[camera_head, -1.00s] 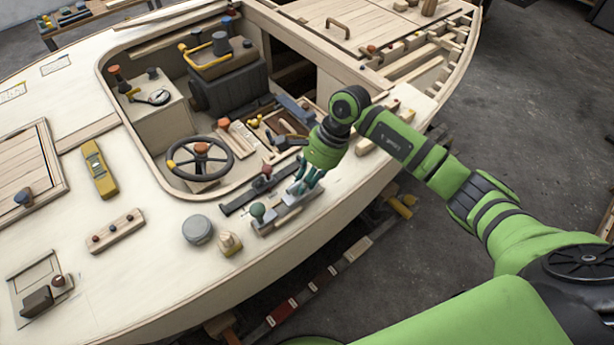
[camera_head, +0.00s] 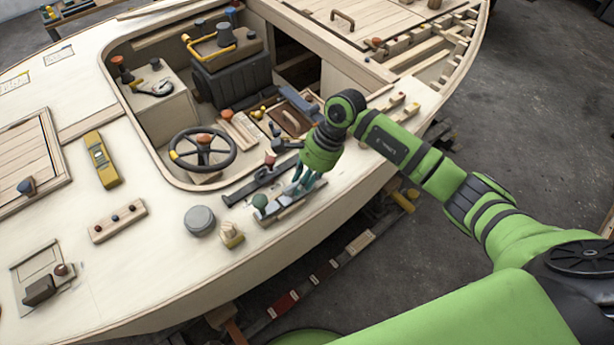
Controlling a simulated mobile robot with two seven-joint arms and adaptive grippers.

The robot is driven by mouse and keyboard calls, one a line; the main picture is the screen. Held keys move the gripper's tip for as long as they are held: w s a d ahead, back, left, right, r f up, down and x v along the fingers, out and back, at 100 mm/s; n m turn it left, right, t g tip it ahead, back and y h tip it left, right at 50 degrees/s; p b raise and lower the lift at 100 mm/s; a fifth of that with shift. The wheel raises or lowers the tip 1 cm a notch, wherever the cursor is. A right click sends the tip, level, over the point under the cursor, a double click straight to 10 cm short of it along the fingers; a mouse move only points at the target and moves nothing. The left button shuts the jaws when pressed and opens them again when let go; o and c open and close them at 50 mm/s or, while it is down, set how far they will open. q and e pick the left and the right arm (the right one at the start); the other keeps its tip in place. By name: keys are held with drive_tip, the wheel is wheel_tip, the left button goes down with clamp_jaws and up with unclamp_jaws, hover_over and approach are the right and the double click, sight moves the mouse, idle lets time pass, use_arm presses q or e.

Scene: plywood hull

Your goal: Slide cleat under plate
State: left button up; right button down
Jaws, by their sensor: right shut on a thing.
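My right gripper (camera_head: 302,184) comes in from the right, pointing down at the deck near the hull's front edge. Its teal fingers are shut on a small piece, seemingly the cleat; the fingers hide most of it. Below and left of the fingers a low grey metal plate (camera_head: 272,209) lies along a pale wooden strip, with a green round knob (camera_head: 260,201) at its left end. I cannot tell whether any of the cleat is under the plate. My left gripper is not in view.
A dark bar (camera_head: 252,187) lies just behind the work spot. A grey round can (camera_head: 199,220) and a small pale wooden block (camera_head: 231,235) stand to the left. The cockpit opening with a black steering wheel (camera_head: 202,149) is behind.

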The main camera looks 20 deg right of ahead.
drive_tip(key=shift+s+a, duration=0.2)
drive_tip(key=shift+a, duration=0.4)
drive_tip(key=shift+s+a, duration=0.2)
drive_tip(key=shift+a, duration=0.35)
drive_tip(key=c, duration=1)
unclamp_jaws()
drive_tip(key=shift+o, duration=0.2)
drive_tip(key=v, duration=1.2)
drive_tip(key=shift+a, duration=0.1)
